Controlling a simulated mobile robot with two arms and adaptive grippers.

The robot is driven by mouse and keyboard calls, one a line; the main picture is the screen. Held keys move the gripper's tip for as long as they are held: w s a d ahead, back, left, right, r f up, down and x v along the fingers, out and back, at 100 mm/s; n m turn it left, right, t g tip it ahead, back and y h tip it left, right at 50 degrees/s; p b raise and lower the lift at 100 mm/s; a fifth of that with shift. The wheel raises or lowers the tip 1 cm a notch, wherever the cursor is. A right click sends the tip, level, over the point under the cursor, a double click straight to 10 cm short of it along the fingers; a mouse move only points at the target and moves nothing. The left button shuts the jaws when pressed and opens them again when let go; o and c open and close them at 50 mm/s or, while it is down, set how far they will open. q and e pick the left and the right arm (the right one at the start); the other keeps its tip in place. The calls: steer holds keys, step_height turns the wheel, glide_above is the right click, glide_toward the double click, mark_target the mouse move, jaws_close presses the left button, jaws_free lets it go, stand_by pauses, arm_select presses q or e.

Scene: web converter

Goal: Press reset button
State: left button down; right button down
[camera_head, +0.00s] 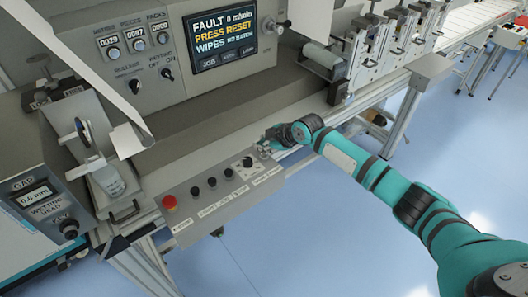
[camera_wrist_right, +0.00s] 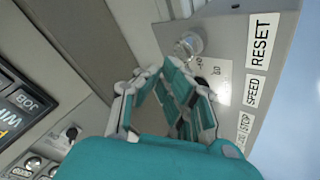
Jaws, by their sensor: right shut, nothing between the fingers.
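The grey control box (camera_head: 225,198) holds a row of controls along the machine's front edge. In the right wrist view, a pale round button (camera_wrist_right: 188,45) sits level with the RESET label (camera_wrist_right: 262,40) at the box's end. My right gripper (camera_head: 267,147) is over that end in the head view and covers the button there. In the right wrist view, the shut, empty fingers (camera_wrist_right: 165,72) are beside the button, a little below and left of it in the picture. I cannot tell their height above the box. My left gripper is not in view.
A red mushroom button (camera_head: 169,202), several black buttons (camera_head: 212,182) and a speed knob (camera_head: 247,162) share the box. The screen (camera_head: 222,36) reads FAULT and PRESS RESET. The blue floor (camera_head: 300,235) in front is clear.

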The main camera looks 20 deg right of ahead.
mark_target(262, 153)
steer(key=shift+f, duration=0.1)
stand_by(0.8)
steer(key=shift+f+b, duration=0.3)
steer(key=shift+b, duration=0.05)
steer(key=shift+f+b, duration=0.5)
steer(key=shift+f, duration=0.15)
stand_by(0.6)
steer(key=shift+r, duration=0.2)
steer(key=shift+r+p, duration=0.75)
steer(key=shift+r, duration=0.1)
step_height(262, 153, up, 5)
steer(key=p, duration=0.4)
steer(key=shift+r, duration=0.1)
stand_by(0.7)
